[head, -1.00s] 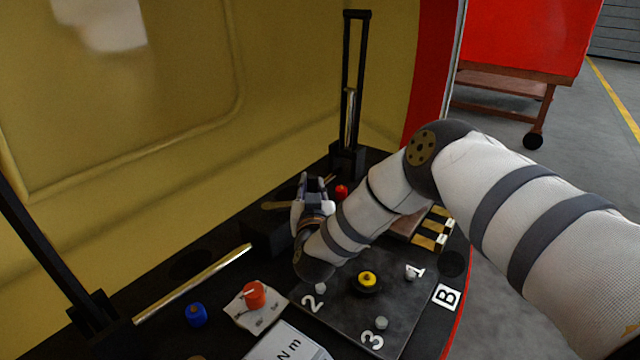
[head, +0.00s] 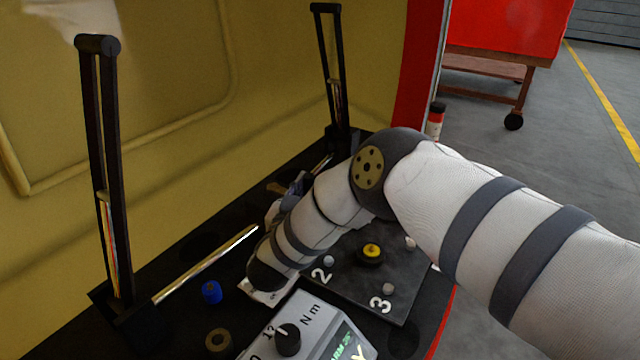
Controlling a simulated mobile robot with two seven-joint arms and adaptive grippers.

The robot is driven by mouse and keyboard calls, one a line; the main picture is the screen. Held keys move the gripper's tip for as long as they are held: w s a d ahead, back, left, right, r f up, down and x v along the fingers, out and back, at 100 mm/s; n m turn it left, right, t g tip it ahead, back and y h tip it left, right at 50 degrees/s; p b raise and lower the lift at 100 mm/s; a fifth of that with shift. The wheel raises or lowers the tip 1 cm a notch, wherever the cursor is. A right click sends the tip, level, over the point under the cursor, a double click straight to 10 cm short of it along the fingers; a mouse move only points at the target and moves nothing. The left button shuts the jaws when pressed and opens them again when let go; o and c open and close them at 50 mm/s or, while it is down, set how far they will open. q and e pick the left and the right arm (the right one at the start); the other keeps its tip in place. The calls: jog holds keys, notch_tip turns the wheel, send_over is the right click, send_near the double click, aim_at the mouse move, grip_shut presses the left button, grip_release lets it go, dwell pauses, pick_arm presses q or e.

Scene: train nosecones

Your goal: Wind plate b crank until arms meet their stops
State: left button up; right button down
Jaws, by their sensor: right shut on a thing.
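The dark plate (head: 375,290), with white numerals 2 and 3 showing, lies on the black bench top. A yellow knob (head: 371,251) stands in its middle. My right gripper (head: 297,187) is beyond the plate, mostly hidden behind my right wrist. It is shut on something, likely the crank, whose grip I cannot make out. A tan bar (head: 276,187) shows just left of the fingers. Two black slotted uprights stand on the bench, a left one (head: 112,190) and a far one (head: 337,80). My left gripper is out of view.
A bright rod (head: 208,263) lies left of my wrist. A blue knob (head: 211,292), a brass ring (head: 218,340) and a torque meter (head: 310,328) are in front. My right arm covers the bench's right side. A yellow wall (head: 220,100) closes the back.

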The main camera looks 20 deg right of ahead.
jog(key=shift+s+a+f, duration=0.1)
jog(key=shift+s+a, duration=0.25)
jog(key=shift+a, duration=0.35)
jog(key=shift+a+f+y, duration=0.2)
jog(key=shift+a+y, duration=0.05)
jog(key=shift+y, duration=0.05)
dwell(1.2)
jog(key=c, duration=1.5)
grip_release()
jog(key=shift+o, duration=0.3)
jog(key=shift+a+r, duration=0.1)
jog(key=shift+a, duration=0.05)
jog(key=shift+r, duration=0.1)
jog(key=v, duration=0.7)
jog(key=shift+s, duration=0.25)
jog(key=shift+a, duration=0.1)
